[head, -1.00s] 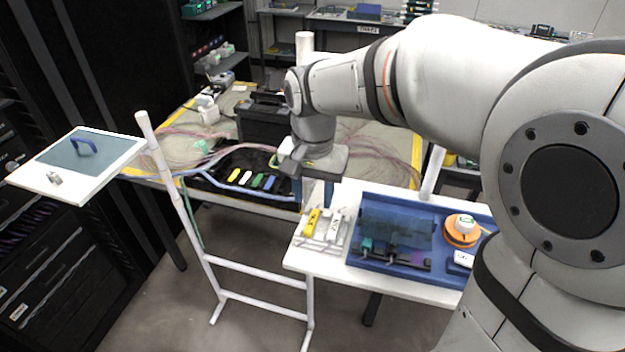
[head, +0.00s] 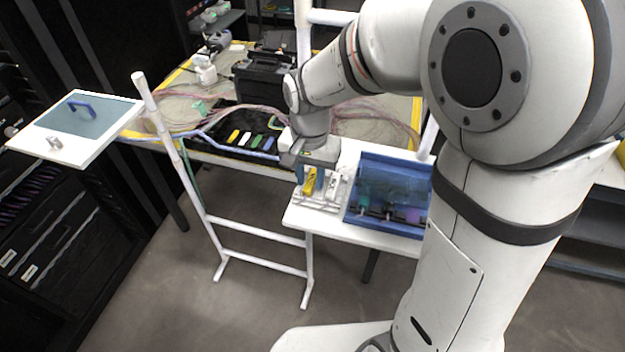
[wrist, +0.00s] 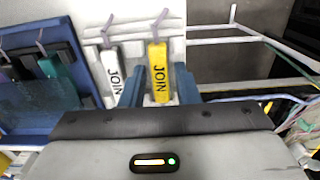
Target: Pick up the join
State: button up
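A yellow join (head: 310,181), marked JOIN, sits on a small white rack (head: 318,203) at the left end of the white table. It also shows in the wrist view (wrist: 158,72). A white join (head: 332,186), also marked JOIN, stands beside it; in the wrist view (wrist: 112,73) it is just left of my gripper. My gripper (wrist: 157,85) is open, with one blue finger on each side of the yellow join. Narrow gaps show between the fingers and the join.
A blue tray (head: 385,232) with equipment lies right of the rack. A black mat (head: 227,147) with several coloured pieces is on the table behind. A white frame (head: 255,235) stands left of the rack, and a white shelf (head: 85,152) is at the far left.

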grip_shut()
